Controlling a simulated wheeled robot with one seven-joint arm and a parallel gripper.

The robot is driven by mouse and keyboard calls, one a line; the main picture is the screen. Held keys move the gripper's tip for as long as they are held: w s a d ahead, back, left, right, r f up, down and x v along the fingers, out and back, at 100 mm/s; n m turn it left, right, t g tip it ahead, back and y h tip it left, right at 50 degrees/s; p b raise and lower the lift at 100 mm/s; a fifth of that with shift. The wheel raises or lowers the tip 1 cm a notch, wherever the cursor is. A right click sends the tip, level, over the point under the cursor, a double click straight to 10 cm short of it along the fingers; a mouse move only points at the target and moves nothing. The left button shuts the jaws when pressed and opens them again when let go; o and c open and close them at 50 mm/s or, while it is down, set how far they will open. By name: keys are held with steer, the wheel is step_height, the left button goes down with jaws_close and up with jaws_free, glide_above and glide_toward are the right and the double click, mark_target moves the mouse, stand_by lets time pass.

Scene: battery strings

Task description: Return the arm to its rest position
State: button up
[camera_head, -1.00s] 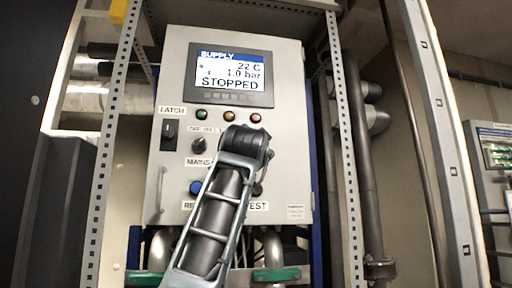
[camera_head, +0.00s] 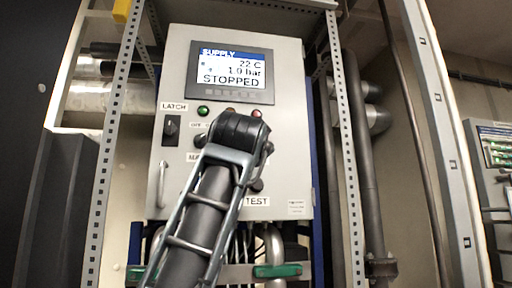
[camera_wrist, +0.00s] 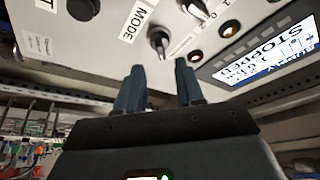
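My arm (camera_head: 205,205) reaches up from the bottom of the head view, and its dark end covers the lower middle of a grey control panel (camera_head: 183,62). My gripper is hidden behind the arm there. In the wrist view my gripper (camera_wrist: 158,72) shows two dark fingers with a clear gap between them and nothing held. The panel fills the top of the wrist view, upside down, apart from the fingers. A knob near the MODE label (camera_wrist: 159,40) lies just beyond the gap. The screen (camera_head: 231,72) reads SUPPLY, 22 C and STOPPED.
Perforated metal uprights (camera_head: 109,150) stand on both sides of the panel. The LATCH switch (camera_head: 171,130) and a vertical handle (camera_head: 161,184) are at its left. A dark vertical pipe (camera_head: 366,180) stands at the right.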

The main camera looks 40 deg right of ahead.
steer(key=shift+s+a+f, duration=0.15)
steer(key=shift+s+a, duration=0.3)
steer(key=shift+a, duration=0.1)
